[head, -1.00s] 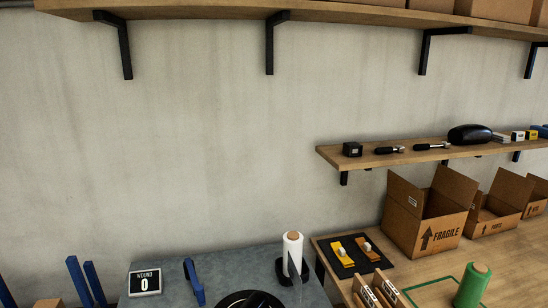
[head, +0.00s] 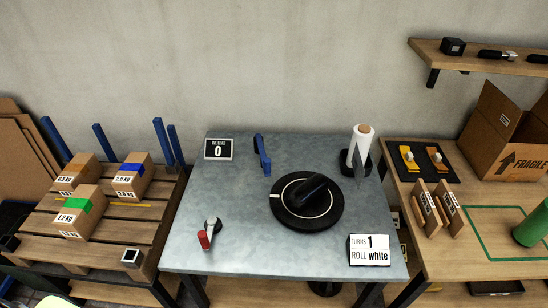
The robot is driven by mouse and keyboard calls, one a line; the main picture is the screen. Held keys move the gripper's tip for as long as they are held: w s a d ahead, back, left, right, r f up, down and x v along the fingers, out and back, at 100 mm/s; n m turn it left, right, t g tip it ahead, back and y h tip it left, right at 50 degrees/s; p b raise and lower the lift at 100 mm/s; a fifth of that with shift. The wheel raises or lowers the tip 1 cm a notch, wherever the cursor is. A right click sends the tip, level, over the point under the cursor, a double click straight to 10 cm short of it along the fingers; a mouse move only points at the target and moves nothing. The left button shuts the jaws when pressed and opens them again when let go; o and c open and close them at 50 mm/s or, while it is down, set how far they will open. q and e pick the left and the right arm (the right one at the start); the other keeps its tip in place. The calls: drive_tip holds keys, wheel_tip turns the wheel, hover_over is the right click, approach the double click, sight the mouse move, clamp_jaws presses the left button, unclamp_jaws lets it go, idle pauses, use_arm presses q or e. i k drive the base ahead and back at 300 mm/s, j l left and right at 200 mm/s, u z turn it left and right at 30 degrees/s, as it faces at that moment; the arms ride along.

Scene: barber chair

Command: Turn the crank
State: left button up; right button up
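A small crank (head: 211,227) with a dark grey arm and a red handle sits at the front left of the grey-blue table (head: 235,200). A black round turntable (head: 284,217) with a white ring is right of it, and a black rounded object (head: 308,190) lies on top. A sign (head: 369,250) at the front right reads "TURNS 1 ROLL white". A counter sign (head: 219,149) at the back left reads "WOUND 0". A white roll (head: 359,145) stands upright on a black holder at the back right. Neither of my grippers is in view.
A blue upright piece (head: 262,155) stands behind the turntable. A pallet (head: 118,236) with several boxes is on the left. On the right a wooden bench (head: 500,262) holds an open carton (head: 510,140) and a green roll (head: 533,225). The table's front middle is clear.

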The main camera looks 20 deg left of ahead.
sight(204, 238)
drive_tip(key=u, duration=1.2)
